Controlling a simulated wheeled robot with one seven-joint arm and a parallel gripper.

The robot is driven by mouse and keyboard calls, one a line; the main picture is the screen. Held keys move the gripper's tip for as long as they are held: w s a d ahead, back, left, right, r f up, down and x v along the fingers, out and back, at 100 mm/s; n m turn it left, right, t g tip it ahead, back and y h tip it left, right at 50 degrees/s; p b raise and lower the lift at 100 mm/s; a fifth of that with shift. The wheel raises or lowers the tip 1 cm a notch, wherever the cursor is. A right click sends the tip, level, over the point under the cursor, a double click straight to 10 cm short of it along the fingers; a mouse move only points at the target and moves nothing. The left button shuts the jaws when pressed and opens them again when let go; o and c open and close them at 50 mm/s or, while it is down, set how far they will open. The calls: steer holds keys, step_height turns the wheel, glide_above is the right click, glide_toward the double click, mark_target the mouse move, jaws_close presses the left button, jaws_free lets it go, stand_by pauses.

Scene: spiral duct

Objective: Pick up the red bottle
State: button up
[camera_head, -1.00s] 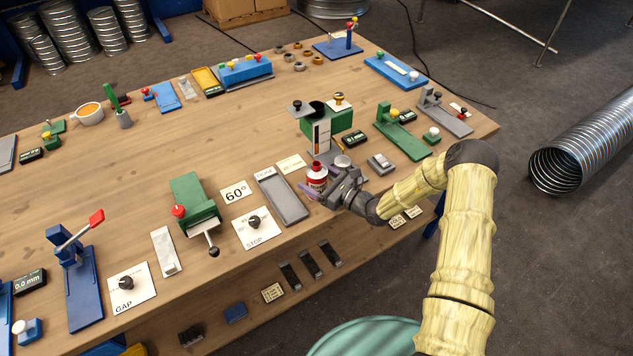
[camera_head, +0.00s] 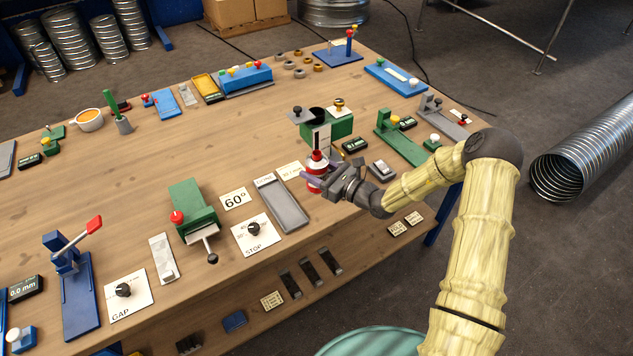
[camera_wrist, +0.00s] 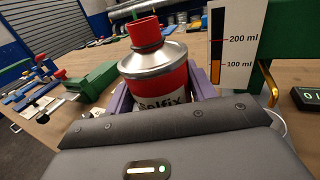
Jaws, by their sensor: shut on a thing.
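The red bottle (camera_head: 316,166) has a silver shoulder, a red cap and a white label band. It is upright near the front right part of the workbench, just in front of the green device with the level scale. My gripper (camera_head: 318,182) reaches in from the right and is shut around the bottle's body. In the wrist view the bottle (camera_wrist: 155,65) stands between the purple fingers (camera_wrist: 158,92), its lower part hidden behind my gripper's housing. I cannot tell whether its base is clear of the bench.
The green device (camera_head: 338,121) with a millilitre scale (camera_wrist: 236,45) stands close behind the bottle. A grey tray (camera_head: 285,208) lies to its left and a small grey block (camera_head: 381,169) to its right. The bench (camera_head: 150,190) has clear wood at its middle left.

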mark_target(322, 163)
steer(key=shift+r, duration=1.9)
